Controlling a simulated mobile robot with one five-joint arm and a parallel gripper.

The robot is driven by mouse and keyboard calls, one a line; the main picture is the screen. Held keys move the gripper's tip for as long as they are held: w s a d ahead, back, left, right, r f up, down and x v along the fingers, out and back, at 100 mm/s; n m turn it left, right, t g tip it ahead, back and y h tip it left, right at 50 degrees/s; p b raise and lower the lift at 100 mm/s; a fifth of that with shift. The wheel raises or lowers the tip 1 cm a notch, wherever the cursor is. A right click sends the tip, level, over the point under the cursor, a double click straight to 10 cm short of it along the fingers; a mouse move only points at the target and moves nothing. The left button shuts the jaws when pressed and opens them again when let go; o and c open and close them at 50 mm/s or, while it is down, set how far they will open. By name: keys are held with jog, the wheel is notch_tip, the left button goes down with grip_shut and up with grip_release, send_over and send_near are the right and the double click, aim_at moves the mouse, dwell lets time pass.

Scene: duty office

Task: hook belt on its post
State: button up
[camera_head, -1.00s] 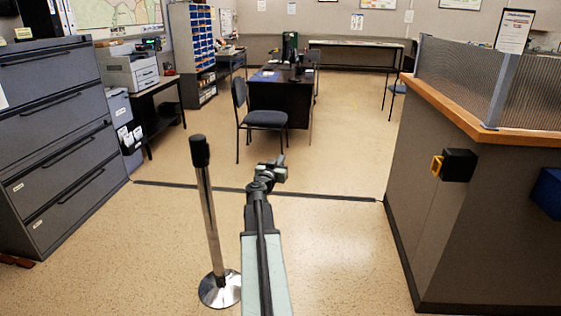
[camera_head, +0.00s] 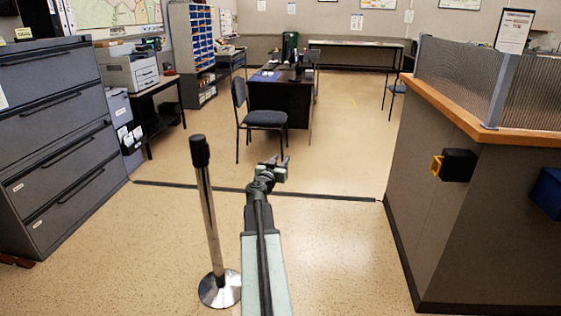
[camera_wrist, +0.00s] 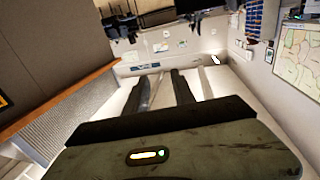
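The belt shows as a yellow-orange end tab (camera_head: 437,166) sticking out of a black cassette (camera_head: 459,165) on the grey counter's side, at right in the head view. An orange bit of it (camera_wrist: 3,100) shows at the left edge of the wrist view. The post (camera_head: 210,220) is a chrome pole with a black top, upright on a round base, left of my arm. My gripper (camera_head: 280,162) is in mid-air between post and counter, apart from both. Its two fingers are spread and empty, and they also show in the wrist view (camera_wrist: 167,90).
The counter (camera_head: 475,220) with a wooden top fills the right side. A blue box (camera_head: 548,192) is on its side wall. A filing cabinet (camera_head: 55,130) stands at left. A chair (camera_head: 263,118) and desk (camera_head: 282,95) are ahead. The floor between post and counter is clear.

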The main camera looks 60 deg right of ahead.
jog(key=s+a, duration=0.1)
jog(key=a, duration=0.6)
jog(key=shift+s+a, duration=0.2)
jog(key=shift+a, duration=0.15)
